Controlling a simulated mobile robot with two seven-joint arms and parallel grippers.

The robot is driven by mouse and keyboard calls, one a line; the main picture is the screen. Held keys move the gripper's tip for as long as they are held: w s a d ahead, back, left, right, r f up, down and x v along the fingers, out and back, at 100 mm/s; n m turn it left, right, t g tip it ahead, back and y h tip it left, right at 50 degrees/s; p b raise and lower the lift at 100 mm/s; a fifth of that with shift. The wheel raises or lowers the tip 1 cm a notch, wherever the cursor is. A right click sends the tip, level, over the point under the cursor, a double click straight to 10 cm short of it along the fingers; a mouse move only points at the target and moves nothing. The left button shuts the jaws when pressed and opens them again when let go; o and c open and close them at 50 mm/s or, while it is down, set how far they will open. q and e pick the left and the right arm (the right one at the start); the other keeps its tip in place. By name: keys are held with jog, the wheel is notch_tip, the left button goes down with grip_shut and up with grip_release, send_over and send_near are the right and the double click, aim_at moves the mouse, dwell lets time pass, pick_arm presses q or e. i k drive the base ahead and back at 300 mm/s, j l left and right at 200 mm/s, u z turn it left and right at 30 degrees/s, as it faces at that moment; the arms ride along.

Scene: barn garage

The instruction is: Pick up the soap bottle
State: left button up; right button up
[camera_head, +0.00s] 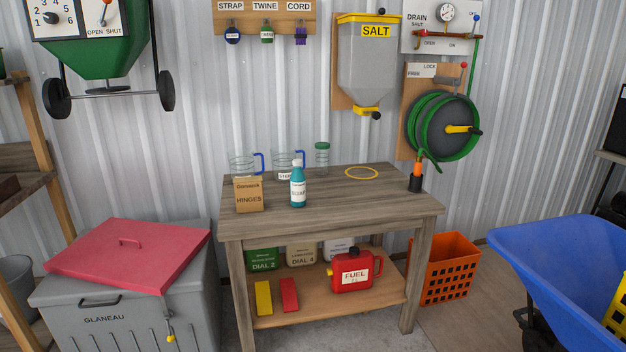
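Neither of my grippers is in view.
A red fuel can (352,272) sits below. A grey bin (130,310) and blue wheelbarrow (550,270) flank the bench.

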aim_at(297, 180)
jog(key=i+l+z, duration=0.1)
jog(key=i, duration=0.45)
jog(key=i+l+z, duration=0.1)
jog(key=i, duration=0.45)
